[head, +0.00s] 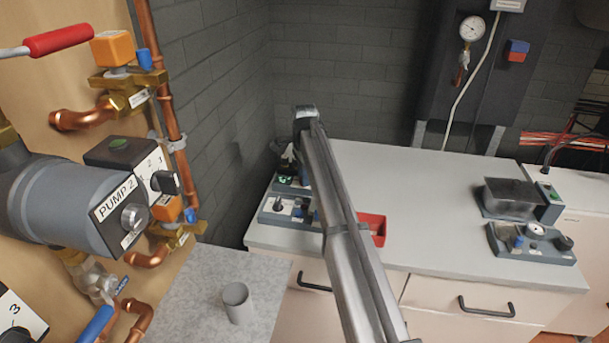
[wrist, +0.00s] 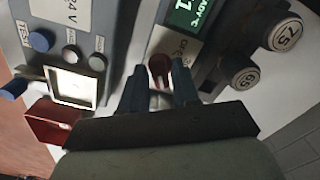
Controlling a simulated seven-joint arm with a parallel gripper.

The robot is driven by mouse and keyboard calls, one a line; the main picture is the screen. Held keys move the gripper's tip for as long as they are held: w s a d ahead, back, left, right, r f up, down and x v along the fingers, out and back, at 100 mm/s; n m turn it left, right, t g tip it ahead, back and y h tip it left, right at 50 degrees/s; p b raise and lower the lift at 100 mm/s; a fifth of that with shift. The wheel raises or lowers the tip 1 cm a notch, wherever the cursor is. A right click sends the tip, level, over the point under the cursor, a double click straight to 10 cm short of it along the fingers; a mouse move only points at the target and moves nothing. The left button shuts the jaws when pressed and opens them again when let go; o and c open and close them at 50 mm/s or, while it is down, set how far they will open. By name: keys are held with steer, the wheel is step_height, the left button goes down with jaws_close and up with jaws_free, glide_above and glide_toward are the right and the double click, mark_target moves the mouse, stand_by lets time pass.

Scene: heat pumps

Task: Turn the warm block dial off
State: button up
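In the wrist view, my gripper (wrist: 160,80) points down at a device panel, its two dark fingers apart. A small red round dial (wrist: 159,69) shows between the fingertips, beside a pale label (wrist: 172,44) and a green lit display (wrist: 189,12). I cannot tell whether the fingers touch the dial, and the dial's pointer position is not readable. In the head view, my arm covers the gripper and part of the devices at the left end of the bench; a small green display (head: 285,178) shows beside it.
A panel marked 24 V (wrist: 68,12) with knobs and a lit square (wrist: 72,87) lies left in the wrist view. A red bin (wrist: 52,122) is below it. Numbered dark cylinders (wrist: 285,32) stand right. The bench middle (head: 435,200) is clear.

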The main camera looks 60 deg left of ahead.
jaws_close()
steer(key=shift+n, duration=0.3)
steer(key=n, duration=1)
steer(key=shift+n, duration=0.4)
steer(key=n, duration=1.2)
steer(key=shift+n, duration=0.4)
